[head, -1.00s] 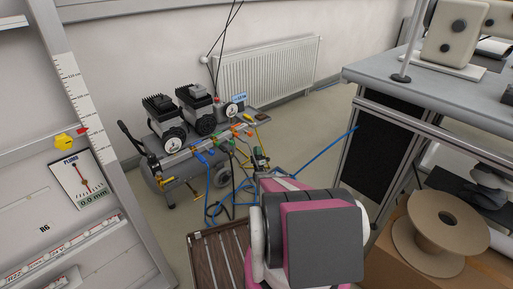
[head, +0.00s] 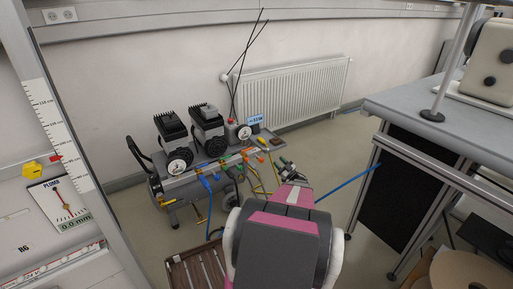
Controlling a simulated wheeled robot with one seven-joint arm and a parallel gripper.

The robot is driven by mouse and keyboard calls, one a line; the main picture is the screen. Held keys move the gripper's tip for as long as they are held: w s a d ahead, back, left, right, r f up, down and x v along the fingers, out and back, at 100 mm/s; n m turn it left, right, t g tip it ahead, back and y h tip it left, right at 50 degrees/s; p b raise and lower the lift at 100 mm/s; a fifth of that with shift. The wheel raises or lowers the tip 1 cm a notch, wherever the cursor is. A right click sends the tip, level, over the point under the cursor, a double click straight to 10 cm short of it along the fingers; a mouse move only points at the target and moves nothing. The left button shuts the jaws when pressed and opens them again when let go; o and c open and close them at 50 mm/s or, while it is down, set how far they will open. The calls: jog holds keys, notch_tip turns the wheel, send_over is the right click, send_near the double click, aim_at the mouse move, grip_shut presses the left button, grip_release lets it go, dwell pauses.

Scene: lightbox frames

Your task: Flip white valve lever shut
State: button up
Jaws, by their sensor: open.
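The compressor (head: 190,150) stands on the floor at the middle left, with a row of small coloured valve levers along its front: a blue lever (head: 206,183), a green lever (head: 239,167) and an orange lever (head: 262,143). I cannot make out a white lever clearly at this size; it may be too small or hidden. My gripper (head: 287,167) is at the far end of my pink and white arm, just right of the valve row. It is open, with its fingertips small and dark. I cannot tell whether it touches anything.
Blue and yellow hoses hang below the valves, and a blue hose (head: 350,185) runs right towards the workbench (head: 440,125). A radiator (head: 290,95) is on the wall behind. A brown slatted crate (head: 190,270) is at the front. A shelf frame stands at the left.

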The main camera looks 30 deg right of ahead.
aim_at(267, 150)
jog(key=shift+m+g, duration=0.3)
jog(key=shift+m, duration=0.1)
jog(key=x, duration=1)
jog(key=shift+w+r, duration=0.2)
jog(key=shift+r, duration=0.05)
grip_shut()
